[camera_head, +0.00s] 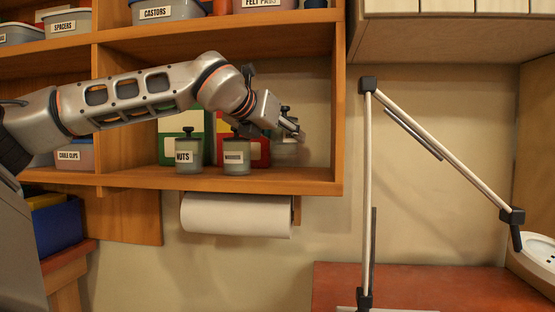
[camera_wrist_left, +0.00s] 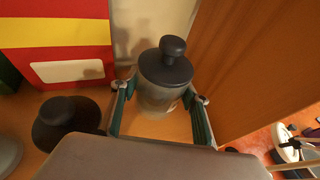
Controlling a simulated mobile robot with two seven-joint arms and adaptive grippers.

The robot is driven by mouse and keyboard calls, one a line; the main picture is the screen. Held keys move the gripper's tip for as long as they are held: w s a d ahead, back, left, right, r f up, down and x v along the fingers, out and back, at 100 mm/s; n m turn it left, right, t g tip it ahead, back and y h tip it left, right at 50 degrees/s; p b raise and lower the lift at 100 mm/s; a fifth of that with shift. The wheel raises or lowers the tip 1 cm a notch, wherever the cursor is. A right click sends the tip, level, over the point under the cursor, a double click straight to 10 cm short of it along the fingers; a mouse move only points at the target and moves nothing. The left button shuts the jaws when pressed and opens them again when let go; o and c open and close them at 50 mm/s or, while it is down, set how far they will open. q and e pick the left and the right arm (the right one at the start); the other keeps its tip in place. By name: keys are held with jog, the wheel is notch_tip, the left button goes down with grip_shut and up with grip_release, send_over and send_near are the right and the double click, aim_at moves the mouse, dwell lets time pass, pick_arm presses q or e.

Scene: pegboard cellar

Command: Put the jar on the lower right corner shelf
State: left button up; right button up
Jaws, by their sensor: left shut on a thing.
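My left gripper (camera_head: 290,128) is shut on a jar with a dark knobbed lid (camera_head: 286,112) and a pale, see-through body. In the left wrist view the jar (camera_wrist_left: 160,98) stands upright between the two fingers (camera_wrist_left: 160,112). In the head view the held jar appears above the board of the lower right corner shelf (camera_head: 290,180), inside its opening and near the right side panel. The gripper hides part of it. My right gripper is not in view.
A jar labelled NUTS (camera_head: 188,158) and a second labelled jar (camera_head: 236,160) stand on the same shelf, left of the held jar. The right side panel (camera_head: 339,110) is close. A paper roll (camera_head: 237,215) hangs below.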

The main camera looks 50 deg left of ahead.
aim_at(277, 148)
pick_arm(q)
jog(key=shift+f, duration=2.1)
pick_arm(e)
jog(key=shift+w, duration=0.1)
pick_arm(q)
jog(key=shift+f, duration=0.15)
jog(key=o, duration=1.4)
jog(key=shift+f, duration=0.2)
jog(key=shift+o, duration=0.4)
jog(key=shift+d+r, duration=0.1)
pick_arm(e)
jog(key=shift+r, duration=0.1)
pick_arm(q)
jog(key=shift+r, duration=0.15)
jog(key=shift+s+d+r, duration=0.1)
jog(key=shift+s+r, duration=0.1)
jog(key=shift+s, duration=0.15)
jog(key=p+v, duration=0.1)
jog(key=v, duration=1)
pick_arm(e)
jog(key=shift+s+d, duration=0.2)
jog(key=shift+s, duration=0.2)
